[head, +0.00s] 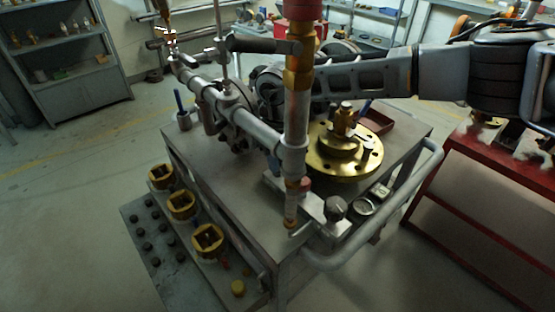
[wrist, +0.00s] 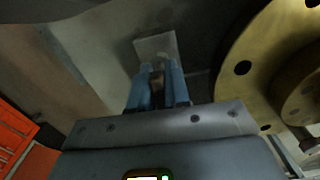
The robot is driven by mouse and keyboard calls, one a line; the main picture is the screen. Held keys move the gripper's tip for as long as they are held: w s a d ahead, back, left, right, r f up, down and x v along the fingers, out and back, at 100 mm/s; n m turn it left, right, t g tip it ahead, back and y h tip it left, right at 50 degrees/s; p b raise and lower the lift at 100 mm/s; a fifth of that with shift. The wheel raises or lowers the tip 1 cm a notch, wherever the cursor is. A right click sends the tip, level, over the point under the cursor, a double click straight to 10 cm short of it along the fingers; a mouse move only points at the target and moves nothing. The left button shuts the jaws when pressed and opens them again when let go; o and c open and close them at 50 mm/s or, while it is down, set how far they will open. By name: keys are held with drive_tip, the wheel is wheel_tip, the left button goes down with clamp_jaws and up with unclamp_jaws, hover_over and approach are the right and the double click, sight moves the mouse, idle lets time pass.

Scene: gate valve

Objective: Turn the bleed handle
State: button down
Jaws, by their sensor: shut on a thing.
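My gripper (wrist: 158,72) shows in the wrist view, its two blue fingers shut on a small dark brownish part, which I take to be the bleed handle (wrist: 157,88). Most of this part is hidden between the fingers. A pale grey plate (wrist: 155,43) lies just beyond the fingertips. In the head view my arm comes in from the right behind the upright pipe. There my fingers and the handle cannot be made out behind the pipework.
A round brass flange (head: 345,152) lies on the grey cart (head: 215,170); in the wrist view this brass disc (wrist: 238,95) is close to the right of my fingers. The upright pipe (head: 297,115) stands in front. A red-framed bench (head: 470,190) is at right. Floor at left is clear.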

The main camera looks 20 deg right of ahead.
drive_tip(key=shift+r+m, duration=0.1)
drive_tip(key=shift+m, duration=0.2)
drive_tip(key=m+p, duration=0.3)
drive_tip(key=shift+r+m, duration=0.15)
drive_tip(key=shift+m, duration=0.25)
drive_tip(key=m+p, duration=0.4)
drive_tip(key=shift+m, duration=0.3)
drive_tip(key=m, duration=0.1)
drive_tip(key=m+p, duration=0.1)
drive_tip(key=m, duration=0.1)
drive_tip(key=shift+f+m, duration=0.2)
drive_tip(key=shift+m, duration=0.1)
drive_tip(key=m, duration=0.4)
drive_tip(key=shift+m, duration=0.3)
drive_tip(key=c, duration=1.2)
unclamp_jaws()
